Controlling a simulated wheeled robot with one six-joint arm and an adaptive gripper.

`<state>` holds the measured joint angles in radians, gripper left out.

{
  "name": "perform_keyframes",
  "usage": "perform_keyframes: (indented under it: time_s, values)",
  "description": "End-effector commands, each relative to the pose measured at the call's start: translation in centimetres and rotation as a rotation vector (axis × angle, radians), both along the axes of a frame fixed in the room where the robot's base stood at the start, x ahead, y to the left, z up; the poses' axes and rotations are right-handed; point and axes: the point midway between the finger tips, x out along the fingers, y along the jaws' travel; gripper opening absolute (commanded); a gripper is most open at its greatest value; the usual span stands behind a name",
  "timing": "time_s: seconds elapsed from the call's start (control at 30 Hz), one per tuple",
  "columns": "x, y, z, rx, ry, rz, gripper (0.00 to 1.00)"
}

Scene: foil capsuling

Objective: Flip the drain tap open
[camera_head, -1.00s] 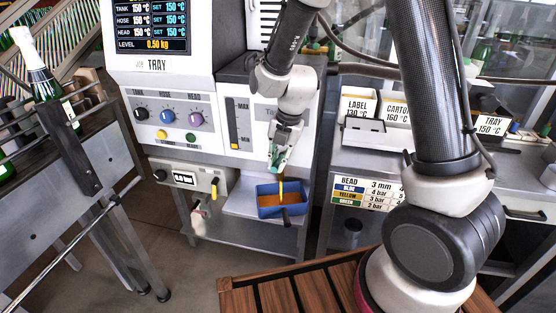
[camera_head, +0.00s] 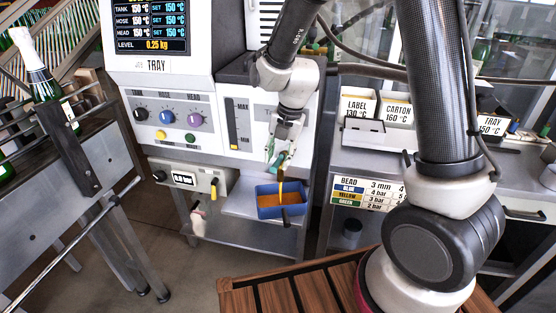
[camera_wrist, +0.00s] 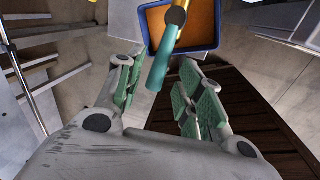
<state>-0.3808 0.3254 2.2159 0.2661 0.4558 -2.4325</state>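The drain tap shows in the wrist view as a teal lever (camera_wrist: 158,68) with a dark round pivot (camera_wrist: 176,15). A yellow stream (camera_head: 280,188) runs down from the tap area into a blue tray (camera_head: 265,213) holding amber material. The tray also shows at the top of the wrist view (camera_wrist: 149,38). My gripper (camera_wrist: 160,82) has its green-padded fingers spread, with the lever's free end between them and visible gaps on both sides. In the head view my gripper (camera_head: 279,150) is by the machine's front, above the tray, and partly hides the tap.
The melter's screen (camera_head: 150,28) reads level 0.25 kg. A pressure panel (camera_head: 186,180) with a yellow lever is left of the tray. A wooden slatted surface (camera_head: 300,290) is in front, and a bottle conveyor (camera_head: 90,150) stands at left.

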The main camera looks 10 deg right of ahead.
Motion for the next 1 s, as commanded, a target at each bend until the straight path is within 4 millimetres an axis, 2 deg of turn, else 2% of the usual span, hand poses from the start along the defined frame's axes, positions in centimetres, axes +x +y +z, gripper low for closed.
perform_keyframes:
  time_s: [0.2,0.43,0.6,0.9,1.0]
  values:
    - [-0.4,-0.8,5.0,0.001,-0.008,0.000,0.37]
    - [-0.9,-1.5,8.9,0.000,-0.004,0.001,0.37]
    - [-1.0,-1.7,10.0,0.000,-0.002,0.001,0.37]
    - [-1.0,-1.7,10.1,0.000,0.000,-0.004,0.37]
    - [-1.1,-1.7,10.0,0.006,0.011,-0.069,0.37]
